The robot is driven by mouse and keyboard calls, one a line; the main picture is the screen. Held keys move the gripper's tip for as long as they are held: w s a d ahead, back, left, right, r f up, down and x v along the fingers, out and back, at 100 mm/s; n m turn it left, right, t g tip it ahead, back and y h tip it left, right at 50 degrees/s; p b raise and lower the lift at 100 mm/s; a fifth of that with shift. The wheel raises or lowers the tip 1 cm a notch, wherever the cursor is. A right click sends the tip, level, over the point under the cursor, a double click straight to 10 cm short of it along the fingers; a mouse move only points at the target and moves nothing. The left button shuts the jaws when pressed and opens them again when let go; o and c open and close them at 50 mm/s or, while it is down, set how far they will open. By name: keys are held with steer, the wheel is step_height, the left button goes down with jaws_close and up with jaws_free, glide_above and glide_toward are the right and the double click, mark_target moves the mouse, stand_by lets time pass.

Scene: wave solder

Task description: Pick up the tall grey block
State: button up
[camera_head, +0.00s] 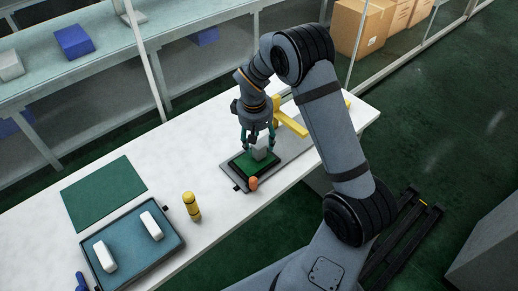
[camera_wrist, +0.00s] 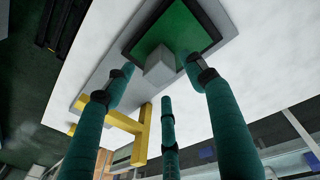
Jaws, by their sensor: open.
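A grey block (camera_head: 260,152) stands on a green board with a dark frame (camera_head: 243,166) on the worktable. In the wrist view the block (camera_wrist: 160,64) sits near the edge of the green surface (camera_wrist: 174,26). My gripper (camera_head: 258,140) is above and around the block, with its teal fingers pointing down. In the wrist view the three fingers of my gripper (camera_wrist: 162,76) are spread, with the block between and beyond the tips. I cannot tell whether any finger touches it. The fingers partly hide the block in the head view.
A yellow bracket (camera_head: 290,123) stands close behind the board. An orange piece (camera_head: 253,183) is at its front corner. A yellow bottle (camera_head: 191,206), a blue tray (camera_head: 127,247) with two white pieces and a green mat (camera_head: 103,191) lie to the left. Shelving (camera_head: 115,62) runs behind.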

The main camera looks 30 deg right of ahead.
step_height(320, 180, down, 2)
steer(key=shift+w+d+f, duration=0.1)
steer(key=shift+w+d, duration=0.05)
steer(key=c, duration=0.3)
jaws_close()
stand_by(0.4)
steer(key=shift+r, duration=0.55)
step_height(320, 180, up, 3)
steer(key=shift+w+f+b, duration=0.1)
steer(key=shift+f+b, duration=0.1)
steer(key=shift+b, duration=0.3)
steer(key=s+d+r+b, duration=0.2)
steer(key=s+d+r, duration=0.4)
steer(key=s, duration=0.4)
steer(key=shift+d+r, duration=0.25)
steer(key=shift+r, duration=0.45)
